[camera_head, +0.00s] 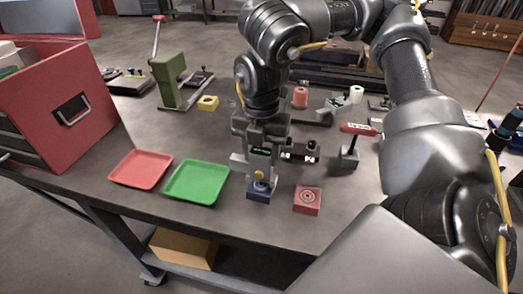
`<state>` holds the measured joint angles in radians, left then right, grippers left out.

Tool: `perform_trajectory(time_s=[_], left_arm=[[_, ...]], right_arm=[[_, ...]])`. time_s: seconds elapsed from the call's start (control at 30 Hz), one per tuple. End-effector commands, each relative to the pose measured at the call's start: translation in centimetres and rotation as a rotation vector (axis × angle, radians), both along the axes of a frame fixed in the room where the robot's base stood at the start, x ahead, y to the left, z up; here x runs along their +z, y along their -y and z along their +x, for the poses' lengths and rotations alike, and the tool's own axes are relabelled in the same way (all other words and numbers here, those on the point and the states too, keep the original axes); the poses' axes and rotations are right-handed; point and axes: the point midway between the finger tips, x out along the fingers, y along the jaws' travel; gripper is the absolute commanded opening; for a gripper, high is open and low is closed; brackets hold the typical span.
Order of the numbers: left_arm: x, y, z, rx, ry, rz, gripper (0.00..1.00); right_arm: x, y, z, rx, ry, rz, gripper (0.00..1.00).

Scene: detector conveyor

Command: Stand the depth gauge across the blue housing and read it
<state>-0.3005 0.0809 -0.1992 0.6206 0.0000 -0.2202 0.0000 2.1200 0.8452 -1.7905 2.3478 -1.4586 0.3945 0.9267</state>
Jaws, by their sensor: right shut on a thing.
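My right gripper (261,155) comes down from above and is shut on the depth gauge (262,151), a grey tool with a small dark display showing green digits too small to read. The gauge is upright directly over the blue housing (259,194), a small block near the front of the bench. Its lower end, by a yellow spot, looks at or just above the housing's top; I cannot tell whether it touches. The gripper hides part of the gauge. My left gripper is not in view.
A red tray (140,169) and a green tray (197,181) lie left of the housing. A red block with rings (307,200) sits close on its right. A red-topped stand (350,150) is behind right. A red cabinet (60,105) stands at the left.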

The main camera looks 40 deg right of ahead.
Motion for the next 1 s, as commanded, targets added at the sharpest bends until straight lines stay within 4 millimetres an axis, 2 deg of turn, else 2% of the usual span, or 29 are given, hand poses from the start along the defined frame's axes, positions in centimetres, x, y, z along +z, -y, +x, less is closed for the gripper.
perform_trajectory(time_s=[0.37, 0.4, 0.53, 0.83, 1.0], left_arm=[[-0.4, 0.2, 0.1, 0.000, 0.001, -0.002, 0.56], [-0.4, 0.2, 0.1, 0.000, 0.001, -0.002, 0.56], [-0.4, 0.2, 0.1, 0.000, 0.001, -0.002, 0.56], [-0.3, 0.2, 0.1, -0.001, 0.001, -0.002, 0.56], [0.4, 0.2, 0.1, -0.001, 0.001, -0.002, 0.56]], right_arm=[[-0.8, 0.0, 0.0, 0.000, 0.001, 0.001, 0.12], [-0.9, 0.0, 0.0, 0.000, 0.000, 0.000, 0.51], [-0.9, 0.0, 0.0, 0.000, 0.000, 0.000, 0.68], [-0.7, 0.0, 0.0, 0.000, 0.001, 0.001, 0.69], [1.1, 0.0, 0.1, -0.001, 0.005, 0.000, 0.69]])
